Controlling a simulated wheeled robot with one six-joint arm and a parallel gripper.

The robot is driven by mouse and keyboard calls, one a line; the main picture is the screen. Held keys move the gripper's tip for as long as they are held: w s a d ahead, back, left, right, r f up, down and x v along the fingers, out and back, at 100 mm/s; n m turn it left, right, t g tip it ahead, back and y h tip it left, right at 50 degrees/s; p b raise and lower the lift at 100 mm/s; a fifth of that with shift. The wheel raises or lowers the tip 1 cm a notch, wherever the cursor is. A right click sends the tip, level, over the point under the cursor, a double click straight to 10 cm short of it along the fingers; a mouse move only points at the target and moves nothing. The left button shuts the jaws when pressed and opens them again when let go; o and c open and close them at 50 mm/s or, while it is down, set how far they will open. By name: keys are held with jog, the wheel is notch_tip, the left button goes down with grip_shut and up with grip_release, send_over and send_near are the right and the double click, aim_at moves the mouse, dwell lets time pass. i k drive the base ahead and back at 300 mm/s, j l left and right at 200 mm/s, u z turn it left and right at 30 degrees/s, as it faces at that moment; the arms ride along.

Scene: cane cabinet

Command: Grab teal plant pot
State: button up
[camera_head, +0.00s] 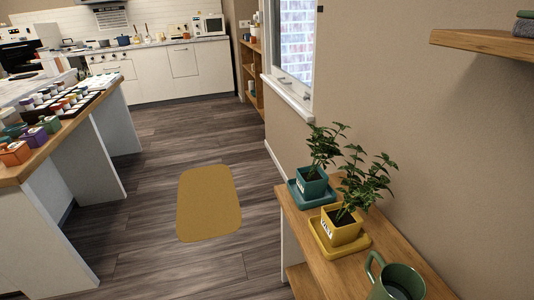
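The teal plant pot (313,189) holds a leafy green plant (324,146). It stands upright on a square teal saucer (297,197) at the far end of the wooden cabinet top (306,259), right of centre. A yellow pot (345,233) with a similar plant stands just in front of it and to the right. Leaves of the yellow pot's plant reach close to the teal pot's right side. My gripper is not visible in this view, so its state does not show.
The yellow pot's saucer (318,236) and a green mug (399,281) are nearer on the cabinet. A wall and window (295,45) lie beyond; a wooden shelf (480,42) juts out upper right. A counter (28,163) with several small pots is left. Floor around the yellow mat (209,203) is clear.

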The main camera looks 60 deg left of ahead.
aim_at(316, 166)
jog(key=u, duration=1.1)
